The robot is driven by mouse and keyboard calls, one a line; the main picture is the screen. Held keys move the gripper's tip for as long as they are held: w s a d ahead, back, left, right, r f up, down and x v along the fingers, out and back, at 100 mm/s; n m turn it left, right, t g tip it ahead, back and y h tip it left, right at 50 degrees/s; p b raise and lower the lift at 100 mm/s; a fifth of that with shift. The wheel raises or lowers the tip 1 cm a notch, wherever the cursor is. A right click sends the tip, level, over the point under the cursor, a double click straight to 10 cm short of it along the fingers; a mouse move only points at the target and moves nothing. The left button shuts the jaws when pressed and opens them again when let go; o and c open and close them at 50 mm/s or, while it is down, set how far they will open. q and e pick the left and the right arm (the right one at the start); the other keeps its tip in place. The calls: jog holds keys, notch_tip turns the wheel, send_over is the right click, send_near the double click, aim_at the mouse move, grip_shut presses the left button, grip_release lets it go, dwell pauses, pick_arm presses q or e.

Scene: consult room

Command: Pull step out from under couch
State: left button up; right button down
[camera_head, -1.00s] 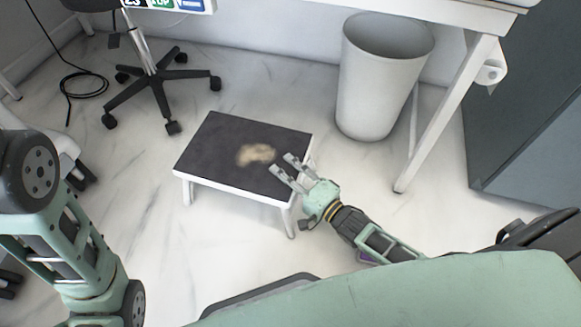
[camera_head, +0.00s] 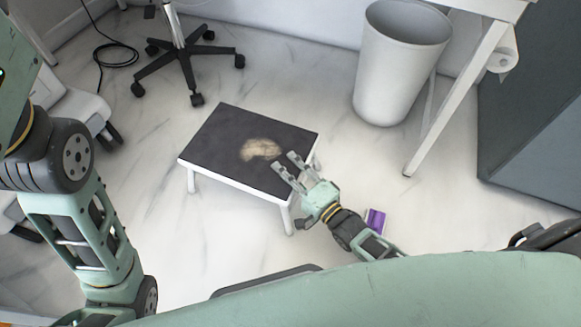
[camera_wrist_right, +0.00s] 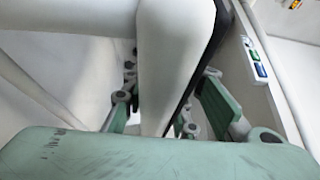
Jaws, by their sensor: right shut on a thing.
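The step (camera_head: 215,145) is a low stool with a dark top, a pale worn patch and white legs. It stands upright on the open floor in the middle of the head view. My right gripper (camera_head: 286,165) is at its near right corner, with fingers over the edge. In the right wrist view, my right gripper (camera_wrist_right: 170,100) is closed around a white part of the step (camera_wrist_right: 172,60), one finger on each side. My left arm comes in at the left, but its gripper is out of frame. I cannot make out a couch.
A white bin (camera_head: 398,70) stands behind the step, beside a white desk leg (camera_head: 455,95). A wheeled chair base (camera_head: 182,60) is at the back left. White wheeled equipment (camera_head: 75,115) is at the left. A purple item (camera_head: 375,220) lies near my right arm.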

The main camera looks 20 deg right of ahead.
jog(key=shift+s+a+f, duration=0.15)
jog(key=c, duration=1.7)
grip_release()
jog(key=shift+c, duration=0.2)
jog(key=o, duration=0.4)
jog(key=v, duration=1.2)
